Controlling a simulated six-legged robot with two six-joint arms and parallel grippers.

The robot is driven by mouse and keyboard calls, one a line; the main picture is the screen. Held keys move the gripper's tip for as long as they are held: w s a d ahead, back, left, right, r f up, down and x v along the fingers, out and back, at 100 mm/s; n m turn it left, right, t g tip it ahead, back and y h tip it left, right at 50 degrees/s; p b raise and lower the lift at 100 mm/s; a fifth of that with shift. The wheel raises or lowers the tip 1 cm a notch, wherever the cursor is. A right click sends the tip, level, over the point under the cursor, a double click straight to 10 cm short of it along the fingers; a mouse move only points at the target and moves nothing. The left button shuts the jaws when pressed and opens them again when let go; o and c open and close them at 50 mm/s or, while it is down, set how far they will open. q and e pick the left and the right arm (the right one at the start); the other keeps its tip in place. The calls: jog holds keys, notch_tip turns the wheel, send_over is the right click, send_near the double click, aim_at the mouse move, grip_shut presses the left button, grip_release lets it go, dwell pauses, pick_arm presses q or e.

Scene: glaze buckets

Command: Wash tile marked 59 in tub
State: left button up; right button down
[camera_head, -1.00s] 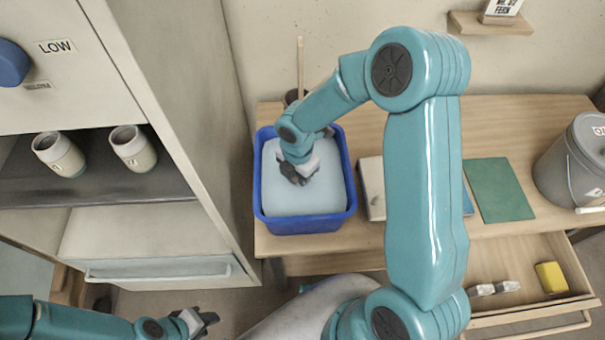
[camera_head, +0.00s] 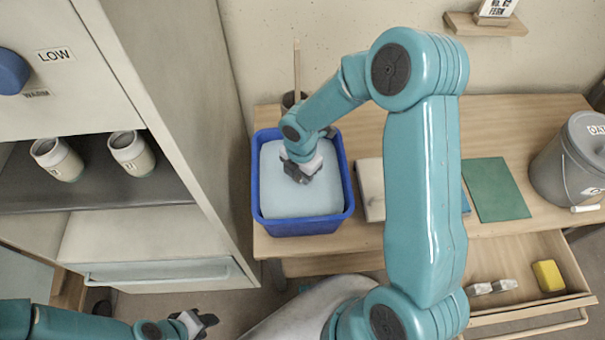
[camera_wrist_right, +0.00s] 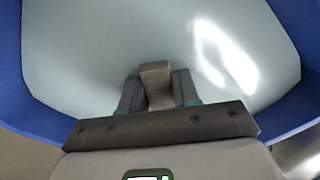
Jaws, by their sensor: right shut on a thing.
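The blue tub (camera_head: 305,226) stands on the left end of the wooden table, filled with pale, cloudy water (camera_head: 300,200). My right gripper (camera_head: 303,174) reaches down into the tub at the water. In the right wrist view its two fingers (camera_wrist_right: 158,92) are shut on a small grey-beige tile (camera_wrist_right: 156,74), only partly visible. No number shows on the tile; the rest of it is hidden, apparently under the water. My left gripper (camera_head: 208,322) is low at the left, apart from the tub and over the floor; its jaw opening is unclear.
A cabinet (camera_head: 215,150) with two cups (camera_head: 130,153) stands left of the tub. Right of it are a pale slab (camera_head: 370,188), a green mat (camera_head: 495,188) and a grey bucket (camera_head: 565,170). An open drawer holds a yellow sponge (camera_head: 548,276). My right arm crosses the table.

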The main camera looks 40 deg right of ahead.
jog(key=shift+a, duration=0.85)
jog(key=shift+d, duration=0.15)
jog(key=shift+d+p, duration=0.3)
jog(key=shift+d, duration=0.8)
jog(key=shift+a, duration=0.15)
jog(key=shift+a+b, duration=0.4)
jog(key=shift+a, duration=0.7)
jog(key=shift+d, duration=0.1)
